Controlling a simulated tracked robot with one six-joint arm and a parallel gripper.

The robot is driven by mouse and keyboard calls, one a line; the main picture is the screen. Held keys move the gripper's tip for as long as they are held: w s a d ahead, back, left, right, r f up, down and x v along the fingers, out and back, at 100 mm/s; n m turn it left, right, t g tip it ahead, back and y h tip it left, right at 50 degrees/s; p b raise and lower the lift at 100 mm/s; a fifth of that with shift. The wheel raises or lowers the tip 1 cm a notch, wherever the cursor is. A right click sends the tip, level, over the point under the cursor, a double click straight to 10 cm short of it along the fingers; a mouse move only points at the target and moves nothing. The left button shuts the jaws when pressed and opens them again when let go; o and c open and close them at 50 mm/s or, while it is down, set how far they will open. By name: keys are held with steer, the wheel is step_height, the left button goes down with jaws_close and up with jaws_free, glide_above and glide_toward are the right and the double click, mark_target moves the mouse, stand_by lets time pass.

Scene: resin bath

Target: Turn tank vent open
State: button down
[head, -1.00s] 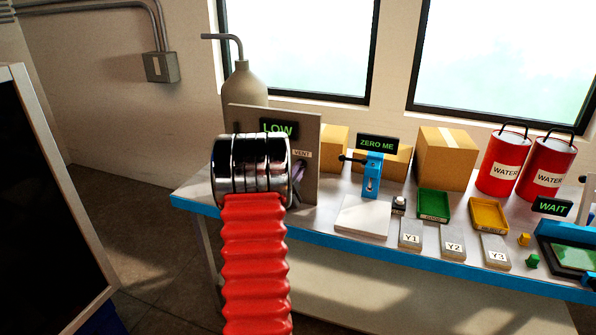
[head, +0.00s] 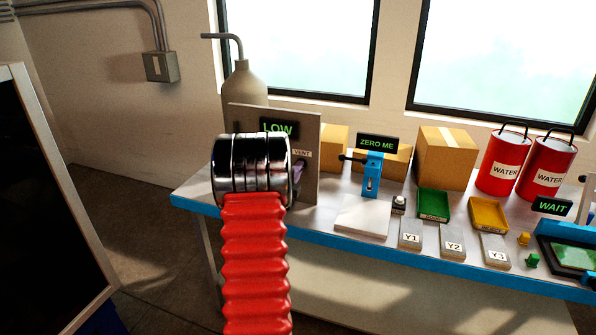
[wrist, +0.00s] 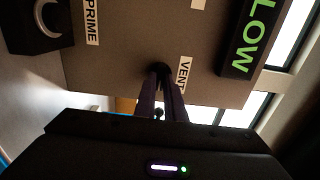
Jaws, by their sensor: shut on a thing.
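The tank vent is on a grey upright panel (head: 312,130) at the left end of the bench, by the label VENT (head: 301,154). The label also shows in the wrist view (wrist: 184,73). My gripper (wrist: 162,108) is shut on the dark vent knob (wrist: 160,69) beside that label; the fingers hide most of the knob, so its angle cannot be told. In the head view my red arm and chrome wrist cover most of the gripper, with only a bit of finger showing. A green LOW display (head: 279,128) is above the vent.
A PRIME label (wrist: 91,22) and a black fitting (wrist: 45,20) are near the vent in the wrist view. A grey bottle (head: 244,85) stands behind the panel. A blue stand (head: 372,178), trays and red water cans (head: 503,165) are to the right.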

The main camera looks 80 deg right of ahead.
steer(key=shift+s+a+f, duration=0.1)
steer(key=shift+s+f, duration=0.05)
steer(key=shift+f, duration=0.15)
steer(key=c, duration=2.1)
jaws_free()
steer(key=shift+o, duration=1.3)
steer(key=shift+r, duration=0.15)
steer(key=w+a, duration=0.1)
steer(key=a, duration=1.2)
steer(key=shift+w+a, duration=0.25)
steer(key=shift+a, duration=0.1)
